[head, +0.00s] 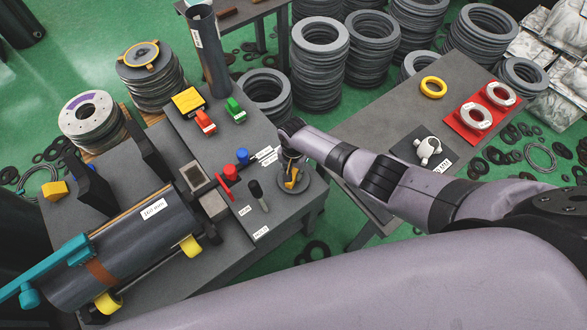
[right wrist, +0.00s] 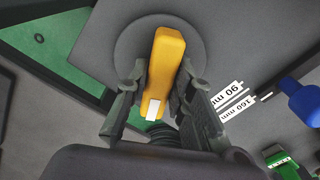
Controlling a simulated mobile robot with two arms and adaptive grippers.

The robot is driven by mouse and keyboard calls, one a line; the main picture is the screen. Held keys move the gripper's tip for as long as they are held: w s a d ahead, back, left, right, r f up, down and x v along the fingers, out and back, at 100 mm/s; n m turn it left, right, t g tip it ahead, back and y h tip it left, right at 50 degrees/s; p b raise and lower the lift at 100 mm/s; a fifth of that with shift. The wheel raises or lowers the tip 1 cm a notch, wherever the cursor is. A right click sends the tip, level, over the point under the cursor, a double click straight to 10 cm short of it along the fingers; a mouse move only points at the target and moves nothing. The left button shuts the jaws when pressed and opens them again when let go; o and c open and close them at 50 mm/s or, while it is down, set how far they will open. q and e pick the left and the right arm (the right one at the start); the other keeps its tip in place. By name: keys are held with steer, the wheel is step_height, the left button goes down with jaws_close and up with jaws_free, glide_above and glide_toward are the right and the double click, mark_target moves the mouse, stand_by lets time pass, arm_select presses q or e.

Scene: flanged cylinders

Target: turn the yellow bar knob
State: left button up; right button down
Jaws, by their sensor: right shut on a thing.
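The yellow bar knob (right wrist: 166,52) stands on a round grey dial plate (right wrist: 125,40), seen from above in the right wrist view. A small white mark is on its near end. My right gripper (right wrist: 161,85) has one dark finger on each side of the bar and is shut on it. In the head view the knob (head: 290,182) shows small and partly covered under my right gripper (head: 290,170), at the right edge of the grey panel (head: 262,222). My left gripper is not in view.
On the panel near the knob are a blue knob (head: 242,156), a red lever (head: 225,182) and a black lever (head: 256,190). A green switch (head: 235,108) and a red switch (head: 204,121) sit farther back. A grey table (head: 350,125) stands right.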

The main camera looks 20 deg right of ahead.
steer(key=m+p, duration=0.1)
steer(key=m, duration=0.1)
steer(key=shift+r+m, duration=0.1)
steer(key=shift+m, duration=0.3)
steer(key=m, duration=0.3)
steer(key=shift+m+p, duration=0.3)
steer(key=shift+p, duration=0.1)
steer(key=m, duration=0.3)
steer(key=shift+d, duration=0.1)
steer(key=shift+m+p, duration=0.3)
steer(key=shift+m, duration=1.5)
steer(key=shift+w+d, duration=0.1)
steer(key=c, duration=1.4)
jaws_free()
steer(key=shift+a+r, duration=0.1)
steer(key=shift+a, duration=0.1)
